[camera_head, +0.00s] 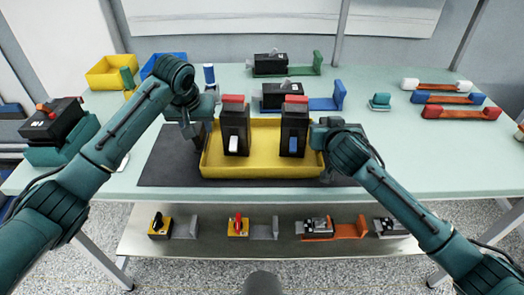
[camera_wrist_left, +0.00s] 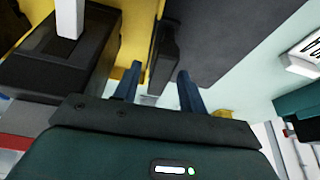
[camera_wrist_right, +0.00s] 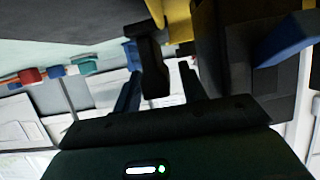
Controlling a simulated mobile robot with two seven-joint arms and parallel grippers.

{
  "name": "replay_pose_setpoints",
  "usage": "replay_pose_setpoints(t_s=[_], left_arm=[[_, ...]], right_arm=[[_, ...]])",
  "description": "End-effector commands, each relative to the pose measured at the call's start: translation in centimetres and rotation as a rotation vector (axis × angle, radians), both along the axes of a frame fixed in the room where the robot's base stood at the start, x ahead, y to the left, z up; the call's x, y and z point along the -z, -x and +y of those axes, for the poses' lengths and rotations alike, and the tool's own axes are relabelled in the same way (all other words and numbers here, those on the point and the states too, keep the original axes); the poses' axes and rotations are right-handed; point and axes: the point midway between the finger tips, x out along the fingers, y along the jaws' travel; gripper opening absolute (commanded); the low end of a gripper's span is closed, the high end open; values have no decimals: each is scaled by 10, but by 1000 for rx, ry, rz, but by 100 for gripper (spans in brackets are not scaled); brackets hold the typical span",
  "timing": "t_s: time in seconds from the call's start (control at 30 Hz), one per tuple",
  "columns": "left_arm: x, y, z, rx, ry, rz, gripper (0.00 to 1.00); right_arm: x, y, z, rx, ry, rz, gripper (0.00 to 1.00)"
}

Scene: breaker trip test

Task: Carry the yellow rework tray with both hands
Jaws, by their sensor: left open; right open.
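The yellow rework tray (camera_head: 262,171) rests on a dark mat on the table. It holds two black breakers with red tops: the left breaker (camera_head: 235,125) has a white lever, the right breaker (camera_head: 294,125) a blue one. My left gripper (camera_head: 197,128) is at the tray's left end; in the left wrist view its open fingers (camera_wrist_left: 158,78) stand either side of a black handle (camera_wrist_left: 165,45). My right gripper (camera_head: 322,148) is at the right end; in the right wrist view its open fingers (camera_wrist_right: 158,82) stand either side of the other black handle (camera_wrist_right: 153,65). I cannot tell whether they touch.
The dark mat (camera_head: 165,170) extends beyond both tray ends. Behind the tray stand a black device with a blue bracket (camera_head: 338,96) and one with a green bracket (camera_head: 317,62). Coloured fuse-like parts (camera_head: 445,99) lie at right. A black device on a teal block (camera_head: 55,125) stands at left.

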Motion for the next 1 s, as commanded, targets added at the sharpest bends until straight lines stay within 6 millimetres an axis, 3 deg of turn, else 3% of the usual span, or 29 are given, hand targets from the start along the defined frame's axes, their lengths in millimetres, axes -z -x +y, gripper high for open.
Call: replay_pose_setpoints(t_s=[0.3,0.5,0.77,1.0], left_arm=[[-63,25,0,2,1,-5,42],[-91,37,0,1,0,-3,42],[-100,41,0,0,0,-1,42],[-100,41,0,0,0,-1,42]], right_arm=[[0,0,0,0,0,0,42],[0,0,0,0,0,0,42],[-3,10,1,-1,0,1,42],[-20,51,0,-1,-3,1,42]])
